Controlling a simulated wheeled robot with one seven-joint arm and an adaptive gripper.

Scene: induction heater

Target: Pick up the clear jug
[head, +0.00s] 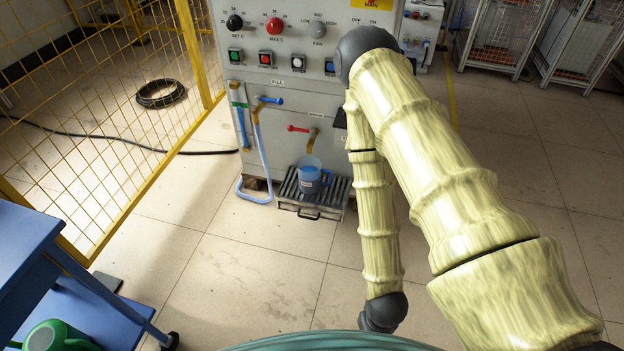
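The clear jug (309,177) stands upright on a dark slatted grate at the foot of the grey machine, below the red-handled tap. It looks bluish and see-through, with a handle on its right side. My arm reaches in from the lower right and bends near the machine's panel, its lower links coming back down toward the bottom of the picture. My gripper cannot be made out in the head view. No part of my arm is seen touching the jug.
The grey machine (285,112) has knobs, buttons, a red-handled tap (299,129) and a blue hose (263,155). The slatted grate (335,187) sits low. A yellow mesh fence (110,110) stands left. A blue cart (35,250) with a green watering can (55,336) is lower left. Open floor (245,270) lies in front.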

